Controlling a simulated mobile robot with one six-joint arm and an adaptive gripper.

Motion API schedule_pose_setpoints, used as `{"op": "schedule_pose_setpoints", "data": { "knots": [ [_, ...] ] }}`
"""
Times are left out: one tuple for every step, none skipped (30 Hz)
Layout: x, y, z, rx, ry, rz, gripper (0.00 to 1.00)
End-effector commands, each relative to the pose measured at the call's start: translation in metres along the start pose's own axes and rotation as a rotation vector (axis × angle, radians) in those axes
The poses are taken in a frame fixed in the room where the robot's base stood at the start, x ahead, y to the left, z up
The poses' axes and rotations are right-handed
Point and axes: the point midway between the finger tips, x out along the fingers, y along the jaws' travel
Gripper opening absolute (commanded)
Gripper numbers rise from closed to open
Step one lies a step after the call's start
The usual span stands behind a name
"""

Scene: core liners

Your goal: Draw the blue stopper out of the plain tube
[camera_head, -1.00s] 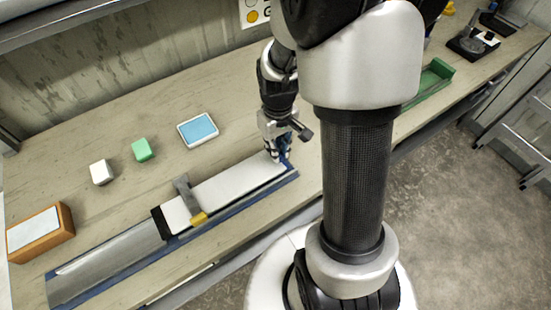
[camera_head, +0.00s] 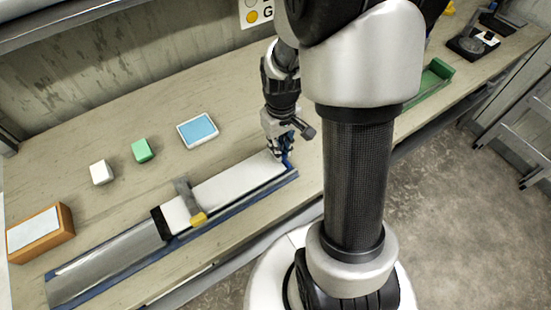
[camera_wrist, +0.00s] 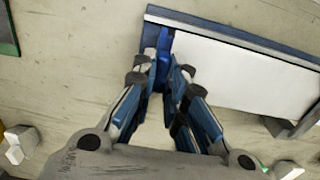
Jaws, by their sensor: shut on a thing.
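The plain white tube (camera_head: 235,184) lies lengthwise in a long blue-edged tray (camera_head: 240,205) on the bench. Its near end also shows in the wrist view (camera_wrist: 240,75). My gripper (camera_head: 279,158) is at the tube's right end, pointing down. In the wrist view my gripper (camera_wrist: 165,78) is shut on the blue stopper (camera_wrist: 162,72), one finger on each side. The stopper is at the tube's end, beside the tray's end. The fingers hide part of it, so I cannot tell how far it sits in the tube.
A clamp with a yellow end (camera_head: 197,218) crosses the tube. A grey metal half-pipe (camera_head: 110,262) continues to the left. An orange box (camera_head: 62,222), white block (camera_head: 101,172), green block (camera_head: 143,150) and blue-topped tray (camera_head: 198,130) stand on the bench. The bench behind the tube is mostly clear.

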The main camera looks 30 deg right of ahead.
Motion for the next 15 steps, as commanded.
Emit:
{"op": "schedule_pose_setpoints", "data": {
  "knots": [
    [0.0, 0.0011, -0.0001, 0.001, 0.0, 0.0, 0.0],
    [0.0, 0.0016, -0.0001, 0.001, 0.0, 0.0, 0.0],
    [0.0, 0.0024, -0.0001, 0.001, 0.0, 0.0, 0.0],
    [0.0, 0.0029, -0.0001, 0.001, 0.0, 0.0, 0.0],
    [0.0, 0.0035, -0.0001, 0.001, 0.0, 0.0, 0.0],
    [0.0, 0.0043, -0.0002, 0.001, 0.0, 0.0, 0.0],
    [0.0, 0.0049, -0.0002, 0.001, 0.0, 0.0, 0.0],
    [0.0, 0.0055, -0.0002, 0.001, 0.0, 0.0, 0.0],
    [0.0, 0.0063, -0.0002, 0.001, 0.0, 0.0, 0.0],
    [0.0, 0.007, -0.0002, 0.001, 0.0, 0.0, 0.0],
    [0.0, 0.0076, -0.0002, 0.001, 0.0, 0.0, 0.0],
    [0.0, 0.0085, -0.0002, 0.001, 0.0, 0.0, 0.0],
    [0.0, 0.0091, -0.0002, 0.001, 0.0, 0.0, 0.0],
    [0.0, 0.0097, -0.0002, 0.001, 0.0, 0.0, 0.0],
    [0.0, 0.0105, -0.0002, 0.001, 0.0, 0.0, 0.0]
  ]
}}
